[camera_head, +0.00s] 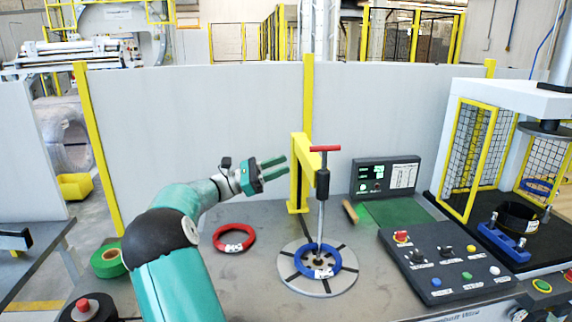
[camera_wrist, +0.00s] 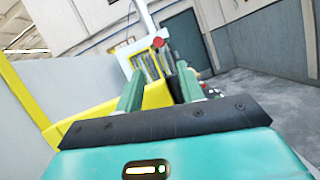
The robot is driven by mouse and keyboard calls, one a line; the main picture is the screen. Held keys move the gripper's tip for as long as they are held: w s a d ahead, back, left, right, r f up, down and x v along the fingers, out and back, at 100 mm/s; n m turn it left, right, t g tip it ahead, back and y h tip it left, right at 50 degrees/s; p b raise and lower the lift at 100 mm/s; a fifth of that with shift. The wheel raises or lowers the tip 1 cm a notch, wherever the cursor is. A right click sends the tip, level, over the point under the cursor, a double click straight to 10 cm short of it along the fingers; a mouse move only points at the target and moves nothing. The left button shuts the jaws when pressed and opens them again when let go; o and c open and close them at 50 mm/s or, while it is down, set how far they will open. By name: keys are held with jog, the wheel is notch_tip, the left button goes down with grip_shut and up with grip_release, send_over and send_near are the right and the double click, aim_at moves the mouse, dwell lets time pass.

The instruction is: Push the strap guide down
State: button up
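The strap guide appears to be the upright rod (camera_head: 321,215) with a red T-handle (camera_head: 325,149) on a yellow post (camera_head: 300,180). Its lower end reaches the middle of a blue ring (camera_head: 319,272) on a round slotted plate (camera_head: 300,284). My gripper (camera_head: 274,168) is in the air left of the post, a little below handle height, with its fingers pointing right. In the wrist view the two green fingers (camera_wrist: 158,85) are apart with nothing held. The red handle end (camera_wrist: 158,42) and the yellow post (camera_wrist: 157,96) show beyond them. The gripper touches nothing visible.
A red ring (camera_head: 234,238) and a green tape roll (camera_head: 108,261) lie on the bench left of the plate. A control panel (camera_head: 450,262) stands to the right. A small display (camera_head: 385,176) sits behind. The air between gripper and post looks clear.

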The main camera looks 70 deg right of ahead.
aim_at(324, 148)
notch_tip(324, 148, up, 5)
jog(key=a+n+t, duration=0.1)
jog(key=a+t, duration=0.1)
jog(key=t, duration=0.2)
jog(key=x, duration=1.3)
jog(key=shift+s+d+f, duration=0.1)
jog(key=shift+d+f, duration=0.2)
jog(key=shift+d, duration=0.1)
grip_shut()
